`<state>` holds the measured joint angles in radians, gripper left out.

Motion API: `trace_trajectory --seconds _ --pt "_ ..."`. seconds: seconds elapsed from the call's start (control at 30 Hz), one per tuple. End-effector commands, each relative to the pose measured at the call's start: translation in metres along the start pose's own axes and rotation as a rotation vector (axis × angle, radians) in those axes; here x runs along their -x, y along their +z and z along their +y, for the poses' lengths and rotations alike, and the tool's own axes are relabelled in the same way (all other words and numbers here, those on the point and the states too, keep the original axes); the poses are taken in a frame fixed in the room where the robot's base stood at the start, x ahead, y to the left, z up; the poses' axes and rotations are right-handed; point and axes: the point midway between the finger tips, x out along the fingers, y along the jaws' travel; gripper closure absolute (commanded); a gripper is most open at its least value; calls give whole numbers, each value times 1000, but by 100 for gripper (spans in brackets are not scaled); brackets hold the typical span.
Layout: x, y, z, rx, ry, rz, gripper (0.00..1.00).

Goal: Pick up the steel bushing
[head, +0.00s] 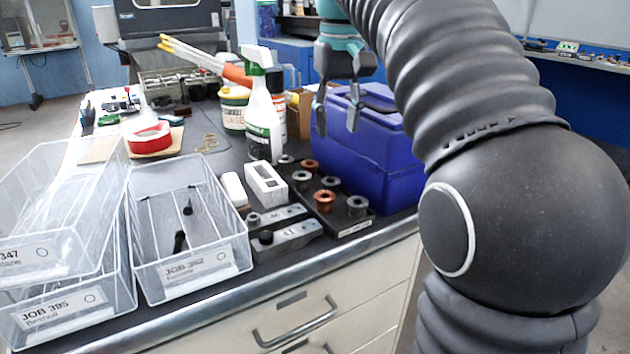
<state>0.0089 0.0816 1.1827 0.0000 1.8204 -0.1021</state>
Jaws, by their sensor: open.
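Several grey steel bushings stand on a black tray (343,226) at the right front of the bench. One steel bushing (357,206) is at the tray's front right corner, another steel bushing (301,180) is at its left side, and the others are farther back. Copper-coloured bushings (324,201) stand among them. I cannot tell which steel bushing the task names. My gripper (336,126) is open and empty, with its fingers pointing down. In the picture it is above the tray's far end, in front of the blue box.
A blue box (370,160) stands right behind the tray. A spray bottle (263,115) and a white block (266,184) are to its left. Steel blocks (288,236) lie beside the tray. Clear bins (190,250) fill the left front. The bench edge (310,262) is close in front.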

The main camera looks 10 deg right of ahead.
Motion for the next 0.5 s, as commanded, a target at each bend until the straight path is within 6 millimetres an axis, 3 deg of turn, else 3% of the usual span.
trace_trajectory --seconds 0.1,0.27,0.5 --pt "5 -15 2 6 -3 -33 56" --pt "8 -22 3 11 -6 -55 56" --pt "-24 -19 3 11 -6 -60 56"
